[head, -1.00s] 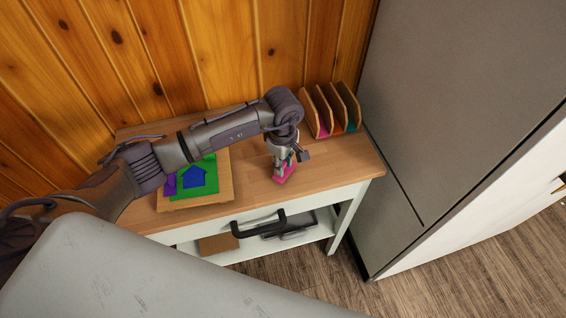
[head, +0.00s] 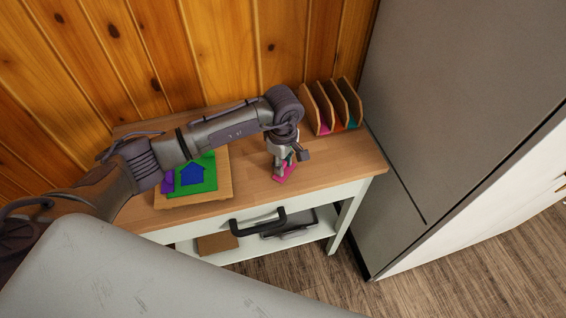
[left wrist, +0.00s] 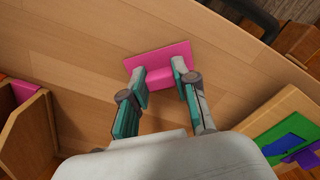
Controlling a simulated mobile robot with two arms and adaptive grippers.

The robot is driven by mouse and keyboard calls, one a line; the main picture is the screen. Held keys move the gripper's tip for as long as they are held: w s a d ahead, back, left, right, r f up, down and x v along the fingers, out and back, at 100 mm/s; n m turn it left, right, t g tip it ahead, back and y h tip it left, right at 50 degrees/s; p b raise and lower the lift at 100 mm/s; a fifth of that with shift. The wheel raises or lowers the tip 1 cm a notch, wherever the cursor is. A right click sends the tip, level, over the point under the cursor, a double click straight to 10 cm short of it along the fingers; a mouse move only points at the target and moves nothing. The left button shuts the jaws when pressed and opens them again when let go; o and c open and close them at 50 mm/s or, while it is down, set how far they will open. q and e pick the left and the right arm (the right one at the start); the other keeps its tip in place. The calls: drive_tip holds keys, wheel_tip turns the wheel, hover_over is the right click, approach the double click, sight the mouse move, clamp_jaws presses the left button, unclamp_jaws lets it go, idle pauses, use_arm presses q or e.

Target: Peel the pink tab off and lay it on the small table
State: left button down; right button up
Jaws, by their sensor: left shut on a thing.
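The pink tab (head: 286,174) is at the left gripper's fingertips, low over the small table (head: 250,188), near its front edge. In the left wrist view the pink tab (left wrist: 158,62) is a flat piece with a raised part between the fingers. My left gripper (head: 281,169) points down and is shut on the pink tab; it also shows in the left wrist view (left wrist: 160,82). Whether the tab touches the tabletop I cannot tell. My right gripper is not in view.
A wooden board (head: 228,184) with green, blue and purple shapes lies left on the table. A wooden rack (head: 312,108) with coloured pieces stands at the back right. A grey cabinet (head: 440,110) stands to the right. Bare tabletop surrounds the gripper.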

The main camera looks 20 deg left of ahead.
use_arm(q)
unclamp_jaws()
idle(0.8)
drive_tip(key=shift+r, duration=0.1)
drive_tip(key=shift+r+p, duration=2.15)
drive_tip(key=shift+r, duration=2.2)
